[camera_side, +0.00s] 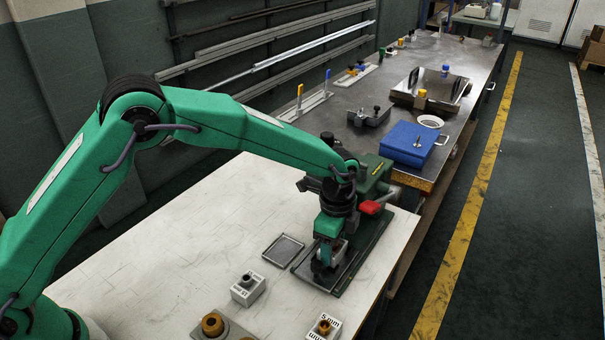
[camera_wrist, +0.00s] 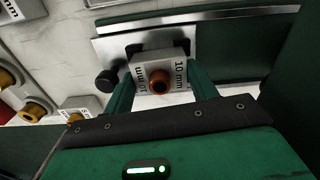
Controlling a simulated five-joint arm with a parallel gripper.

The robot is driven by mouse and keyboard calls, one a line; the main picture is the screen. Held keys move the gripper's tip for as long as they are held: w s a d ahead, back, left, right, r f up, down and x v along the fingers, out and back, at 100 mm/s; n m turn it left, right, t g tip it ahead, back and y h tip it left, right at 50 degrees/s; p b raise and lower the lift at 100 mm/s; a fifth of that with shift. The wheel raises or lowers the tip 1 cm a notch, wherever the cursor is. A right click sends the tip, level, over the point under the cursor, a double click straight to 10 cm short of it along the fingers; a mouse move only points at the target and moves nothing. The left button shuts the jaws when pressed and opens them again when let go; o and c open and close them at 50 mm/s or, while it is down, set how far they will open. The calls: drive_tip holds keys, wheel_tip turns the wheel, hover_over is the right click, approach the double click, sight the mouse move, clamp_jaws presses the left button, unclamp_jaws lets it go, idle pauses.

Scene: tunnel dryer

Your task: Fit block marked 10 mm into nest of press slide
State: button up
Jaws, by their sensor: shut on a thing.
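My gripper (camera_side: 326,262) is shut on the white block marked 10 mm (camera_wrist: 179,70), with a green finger on each side of it in the wrist view (camera_wrist: 160,96). The block has a brown round knob facing the wrist camera. In the side view the fingers hide most of it. The green press (camera_side: 372,176) with a red handle stands just behind my gripper. Its metal slide (camera_wrist: 112,48), with a black knob, shows behind the block in the wrist view. The nest is hidden by the block and fingers; I cannot tell whether the block is seated or above it.
A shallow tray (camera_side: 283,249) lies left of the press base. White blocks (camera_side: 247,290) (camera_side: 323,329) and a grey fixture with a brown knob (camera_side: 213,324) stand near the front. A blue box (camera_side: 408,143) sits on the dark bench behind. The pale tabletop at left is clear.

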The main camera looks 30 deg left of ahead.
drive_tip(key=o, duration=0.9)
drive_tip(key=shift+c, duration=0.2)
wheel_tip(320, 180, up, 12)
drive_tip(key=shift+r, duration=0.15)
drive_tip(key=shift+r, duration=0.1)
